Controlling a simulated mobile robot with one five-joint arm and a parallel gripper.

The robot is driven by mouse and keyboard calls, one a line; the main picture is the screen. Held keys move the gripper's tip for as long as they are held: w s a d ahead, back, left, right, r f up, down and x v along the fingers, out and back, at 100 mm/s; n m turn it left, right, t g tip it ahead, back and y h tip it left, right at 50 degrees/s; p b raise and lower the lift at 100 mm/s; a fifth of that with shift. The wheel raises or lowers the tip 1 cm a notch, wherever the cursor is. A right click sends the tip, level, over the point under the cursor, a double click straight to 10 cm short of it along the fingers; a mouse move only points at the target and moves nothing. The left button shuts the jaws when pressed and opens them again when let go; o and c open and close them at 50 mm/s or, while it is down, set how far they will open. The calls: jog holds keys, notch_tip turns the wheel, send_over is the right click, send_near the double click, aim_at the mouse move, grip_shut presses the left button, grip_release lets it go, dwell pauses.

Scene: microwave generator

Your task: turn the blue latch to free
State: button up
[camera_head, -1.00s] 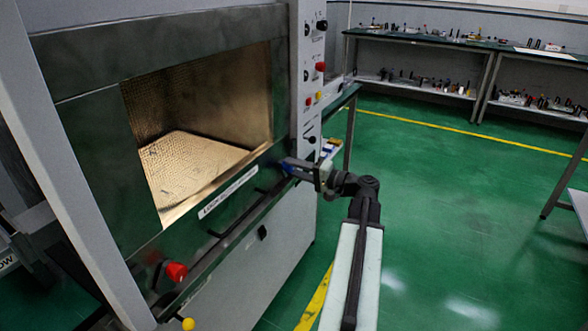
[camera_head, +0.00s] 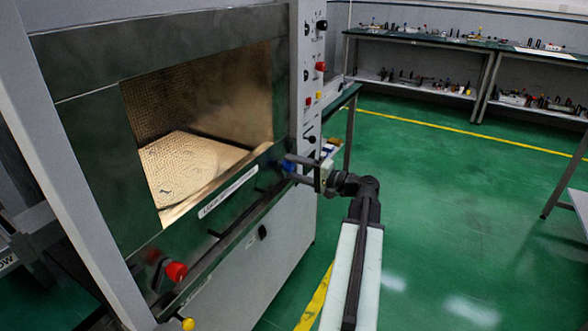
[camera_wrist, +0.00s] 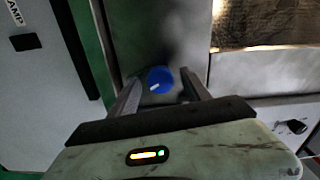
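The blue latch (camera_head: 286,165) is a small round knob on the right of the microwave's dark front frame, near the opening's lower right corner. In the wrist view the latch (camera_wrist: 160,79) is a blue disc with a short white mark at its lower left. My gripper (camera_head: 292,168) reaches it from the right with its fingers spread. In the wrist view one finger lies on each side of the latch, with a visible gap to both. I cannot tell how deep the fingertips reach around it.
The microwave's opening (camera_head: 200,140) shows a lit, perforated metal cavity. A control panel (camera_head: 314,75) with several knobs stands just above my gripper. A red knob (camera_head: 176,271) and a yellow ball (camera_head: 188,324) are at the lower left. The green floor (camera_head: 450,220) to the right is clear.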

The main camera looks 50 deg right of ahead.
jog(key=v, duration=0.7)
jog(key=shift+s, duration=0.4)
jog(key=shift+d, duration=0.1)
